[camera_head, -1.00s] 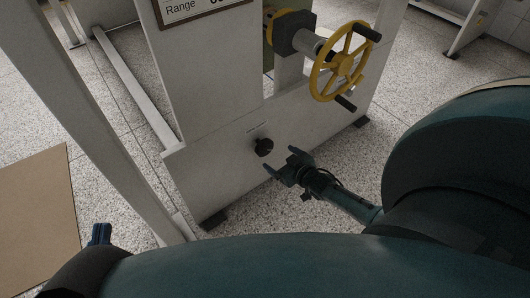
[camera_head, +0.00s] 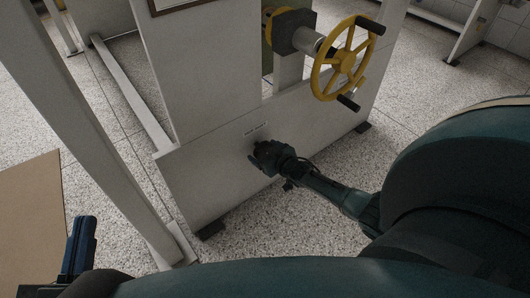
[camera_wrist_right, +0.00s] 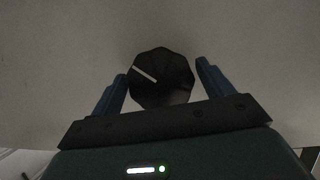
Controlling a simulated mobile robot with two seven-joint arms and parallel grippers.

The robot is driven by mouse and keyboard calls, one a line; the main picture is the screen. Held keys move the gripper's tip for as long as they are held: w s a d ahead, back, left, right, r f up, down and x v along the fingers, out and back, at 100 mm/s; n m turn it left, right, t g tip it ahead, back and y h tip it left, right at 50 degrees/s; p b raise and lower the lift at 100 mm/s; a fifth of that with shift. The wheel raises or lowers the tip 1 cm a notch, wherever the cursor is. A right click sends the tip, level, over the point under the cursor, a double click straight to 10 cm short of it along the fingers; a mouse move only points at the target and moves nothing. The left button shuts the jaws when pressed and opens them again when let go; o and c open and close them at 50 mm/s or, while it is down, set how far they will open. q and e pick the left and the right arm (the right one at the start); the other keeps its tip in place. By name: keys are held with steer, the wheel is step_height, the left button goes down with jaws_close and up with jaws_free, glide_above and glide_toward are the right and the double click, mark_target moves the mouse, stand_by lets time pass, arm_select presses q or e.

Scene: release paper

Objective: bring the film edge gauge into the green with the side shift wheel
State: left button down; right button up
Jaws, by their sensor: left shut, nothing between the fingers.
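A black knob (camera_wrist_right: 162,78) with a white pointer line sits on the pale machine panel (camera_head: 210,180). The pointer slants up to the left in the right wrist view. My right gripper (camera_wrist_right: 161,82) is open, with one blue finger on each side of the knob; contact is not clear. In the head view my right gripper (camera_head: 262,156) covers most of the knob. A yellow handwheel (camera_head: 341,62) with two black handles stands on a shaft above it, untouched. Which one is the side shift wheel is not legible. My left gripper (camera_head: 80,245) is shut and empty at lower left. No gauge is visible.
A pale upright post (camera_head: 85,120) stands left of the panel. A brown board (camera_head: 30,220) lies at far left. A framed plate (camera_head: 178,5) is cut off at the top. Speckled floor (camera_head: 290,225) is open in front of the panel.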

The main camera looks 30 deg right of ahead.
steer(key=c, duration=0.8)
steer(key=shift+d+m+y, duration=0.1)
steer(key=shift+m+y, duration=0.5)
steer(key=shift+m, duration=0.2)
steer(key=shift+b, duration=0.4)
arm_select(q)
steer(key=shift+w+a+r+m+h, duration=0.1)
steer(key=shift+w+r+m+h, duration=0.1)
steer(key=shift+r, duration=0.15)
steer(key=shift+w+r+m+h, duration=0.1)
steer(key=shift+r+m, duration=0.1)
steer(key=shift+r, duration=0.15)
arm_select(e)
steer(key=shift+m+y, duration=0.3)
steer(key=shift+m, duration=0.1)
steer(key=o, duration=0.8)
arm_select(q)
steer(key=shift+s+f, duration=0.1)
steer(key=shift+f, duration=0.05)
arm_select(e)
steer(key=shift+o, duration=1)
